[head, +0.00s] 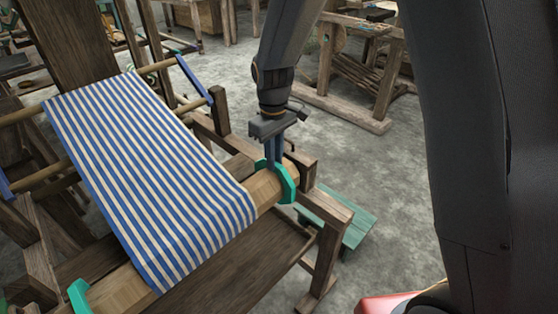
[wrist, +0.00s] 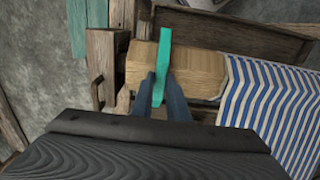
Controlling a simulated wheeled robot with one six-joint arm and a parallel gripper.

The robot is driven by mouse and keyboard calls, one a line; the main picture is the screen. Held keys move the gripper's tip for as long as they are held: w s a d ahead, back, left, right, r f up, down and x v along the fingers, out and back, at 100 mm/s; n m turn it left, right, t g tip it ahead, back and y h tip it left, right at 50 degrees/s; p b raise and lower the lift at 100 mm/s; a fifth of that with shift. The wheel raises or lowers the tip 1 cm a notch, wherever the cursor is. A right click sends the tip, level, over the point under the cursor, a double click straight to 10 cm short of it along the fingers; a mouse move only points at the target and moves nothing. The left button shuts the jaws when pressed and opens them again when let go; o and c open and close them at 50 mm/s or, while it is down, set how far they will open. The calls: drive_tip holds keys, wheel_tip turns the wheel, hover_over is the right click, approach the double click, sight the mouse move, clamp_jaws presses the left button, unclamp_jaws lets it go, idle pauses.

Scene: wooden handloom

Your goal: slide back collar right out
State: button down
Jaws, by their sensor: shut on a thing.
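The teal collar (head: 286,184) sits around the right end of the light wooden beam (head: 266,190), at the right of the striped cloth. My gripper (head: 272,162) reaches down from above and is shut on this collar. In the wrist view the collar (wrist: 163,66) stands edge-on between my two blue-grey fingers (wrist: 161,88). Bare beam (wrist: 195,72) lies between the collar and the striped cloth (wrist: 275,105). A short piece of beam shows on the collar's other side, up to a dark wooden post (wrist: 103,65). The collar's underside is hidden.
A second teal collar (head: 79,295) is on the beam left of the cloth (head: 150,170). The loom's wooden frame (head: 325,215) stands close by on the right. A green bench (head: 350,232) is beyond it. Grey floor (head: 385,165) lies open to the right.

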drive_tip(key=shift+w+d, duration=0.1)
drive_tip(key=shift+w, duration=0.1)
drive_tip(key=shift+r, duration=0.1)
drive_tip(key=c, duration=1.7)
unclamp_jaws()
drive_tip(key=shift+d, duration=0.15)
drive_tip(key=shift+r, duration=0.1)
wheel_tip(320, 180, up, 8)
drive_tip(key=shift+f+b, duration=0.25)
drive_tip(key=shift+b, duration=0.5)
